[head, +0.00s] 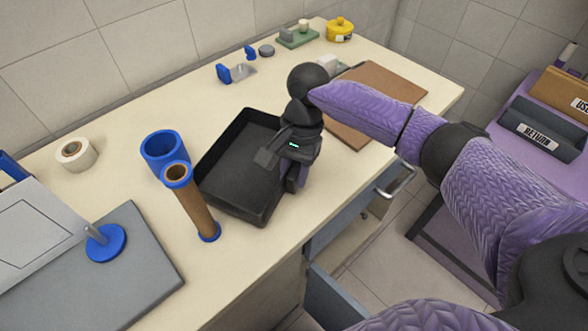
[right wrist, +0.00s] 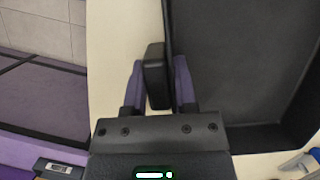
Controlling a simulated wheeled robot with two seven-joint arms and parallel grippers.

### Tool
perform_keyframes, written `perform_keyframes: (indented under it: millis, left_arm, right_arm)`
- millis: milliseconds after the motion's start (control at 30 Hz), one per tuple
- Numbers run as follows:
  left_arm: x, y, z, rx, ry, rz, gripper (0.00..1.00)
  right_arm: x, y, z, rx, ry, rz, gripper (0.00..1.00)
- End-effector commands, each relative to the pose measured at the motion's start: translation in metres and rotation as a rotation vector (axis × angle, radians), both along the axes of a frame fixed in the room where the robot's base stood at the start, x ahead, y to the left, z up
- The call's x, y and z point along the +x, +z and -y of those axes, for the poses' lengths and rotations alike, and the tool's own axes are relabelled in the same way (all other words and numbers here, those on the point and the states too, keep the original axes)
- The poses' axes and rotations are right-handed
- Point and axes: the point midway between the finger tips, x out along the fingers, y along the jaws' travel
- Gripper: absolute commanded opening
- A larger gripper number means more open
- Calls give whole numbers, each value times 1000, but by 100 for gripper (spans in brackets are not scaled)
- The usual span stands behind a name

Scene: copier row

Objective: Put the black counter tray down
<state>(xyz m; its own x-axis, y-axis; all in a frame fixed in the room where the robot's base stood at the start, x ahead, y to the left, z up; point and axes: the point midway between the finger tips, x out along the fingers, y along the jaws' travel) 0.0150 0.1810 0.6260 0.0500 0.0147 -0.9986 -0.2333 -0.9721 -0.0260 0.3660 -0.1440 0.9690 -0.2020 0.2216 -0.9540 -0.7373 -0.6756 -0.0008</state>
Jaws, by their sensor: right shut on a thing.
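The black counter tray (head: 233,190) is on or just above the cream counter, right of the blue cup; I cannot tell whether its base touches the counter. Its inside is empty where it shows. My right gripper (head: 287,178) is at the tray's right side, and part of the tray is hidden behind it. In the right wrist view the two purple fingers (right wrist: 157,85) are shut on a black block-like grip at the tray's side. The tray floor (right wrist: 240,60) fills the right of that view. My left gripper is not in view.
Left of the tray stand a blue cup (head: 163,148) and a brown tube with blue ends (head: 195,207). A brown board (head: 385,84) lies to the right. A grey mat (head: 140,275) covers the near left. An open drawer (head: 335,300) juts out below the counter edge.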

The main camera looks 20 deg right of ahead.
Motion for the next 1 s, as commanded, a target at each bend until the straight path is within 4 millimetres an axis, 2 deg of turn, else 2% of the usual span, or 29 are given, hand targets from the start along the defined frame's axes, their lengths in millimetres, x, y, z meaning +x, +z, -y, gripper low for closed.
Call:
perform_keyframes:
  millis: [467, 500, 667, 700, 900, 1000]
  left_arm:
    - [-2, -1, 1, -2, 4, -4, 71]
    - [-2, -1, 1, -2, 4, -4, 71]
    - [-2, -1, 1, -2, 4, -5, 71]
    - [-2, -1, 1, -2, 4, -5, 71]
    - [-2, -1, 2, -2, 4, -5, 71]
    - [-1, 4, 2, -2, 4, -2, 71]
  right_arm:
    - [0, -10, 0, 1, 0, 1, 0]
    - [0, -10, 0, 1, 0, 1, 39]
    - [0, -10, 0, 1, 0, 1, 73]
    - [0, -10, 0, 1, 0, 1, 76]
    - [0, -9, 0, -1, 0, -1, 76]
    - [3, 3, 2, 0, -2, 2, 76]
